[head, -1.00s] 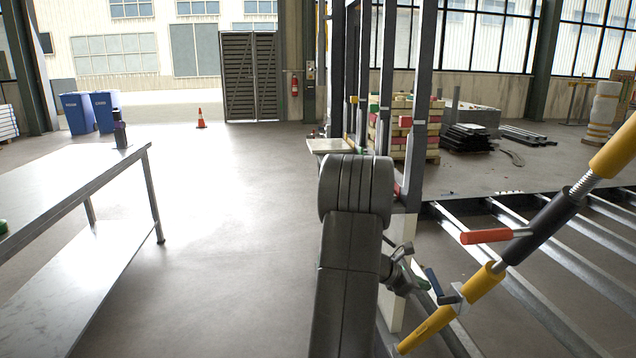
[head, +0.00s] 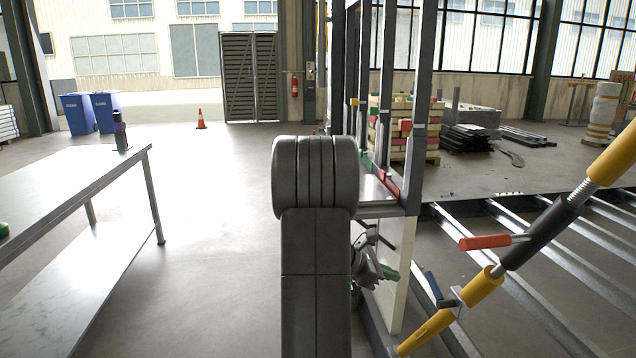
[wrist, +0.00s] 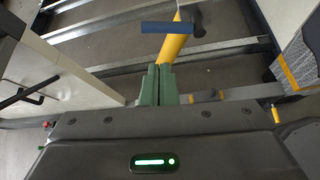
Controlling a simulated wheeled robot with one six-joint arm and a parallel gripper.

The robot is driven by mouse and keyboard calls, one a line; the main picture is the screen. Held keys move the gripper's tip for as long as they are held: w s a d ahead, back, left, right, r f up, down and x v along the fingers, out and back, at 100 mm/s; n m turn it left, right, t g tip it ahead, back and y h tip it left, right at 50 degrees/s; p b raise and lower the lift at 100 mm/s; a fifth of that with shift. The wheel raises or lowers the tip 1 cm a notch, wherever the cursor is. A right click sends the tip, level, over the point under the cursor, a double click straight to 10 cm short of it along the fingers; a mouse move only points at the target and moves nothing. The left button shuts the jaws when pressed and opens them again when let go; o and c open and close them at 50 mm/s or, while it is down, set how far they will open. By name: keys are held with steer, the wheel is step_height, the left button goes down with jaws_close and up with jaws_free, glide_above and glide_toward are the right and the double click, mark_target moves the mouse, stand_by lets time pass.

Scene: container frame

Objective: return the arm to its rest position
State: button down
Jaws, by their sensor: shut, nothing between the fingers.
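My arm stands in the middle of the head view, its dark grey upper part raised. My gripper (head: 390,273) shows partly behind it at the right, low beside a white panel (head: 398,270) of the frame. In the wrist view the green fingers of my gripper (wrist: 158,72) are together with nothing between them. The rest of the gripper is hidden behind the arm in the head view.
A yellow prop (head: 430,330) with a red handle slants up at the right; its yellow tube (wrist: 176,42) lies beyond the fingertips. Dark uprights (head: 418,110) and a small shelf (head: 375,190) stand right of my arm. A metal table (head: 75,175) is at left, with clear floor between.

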steer(key=b+x, duration=0.2)
steer(key=x, duration=1)
step_height(320, 180, down, 5)
steer(key=a+p, duration=0.2)
steer(key=p, duration=0.1)
steer(key=w+p+v, duration=0.1)
steer(key=w+v, duration=0.1)
steer(key=v, duration=0.6)
steer(key=s+d+f+m+g+y+b, duration=0.1)
steer(key=s+d+m+g+y+b, duration=0.2)
steer(key=s+d+m, duration=0.3)
steer(key=shift+s+d+y+b, duration=0.15)
steer(key=shift+s+y+b, duration=0.65)
steer(key=shift+s, duration=1.35)
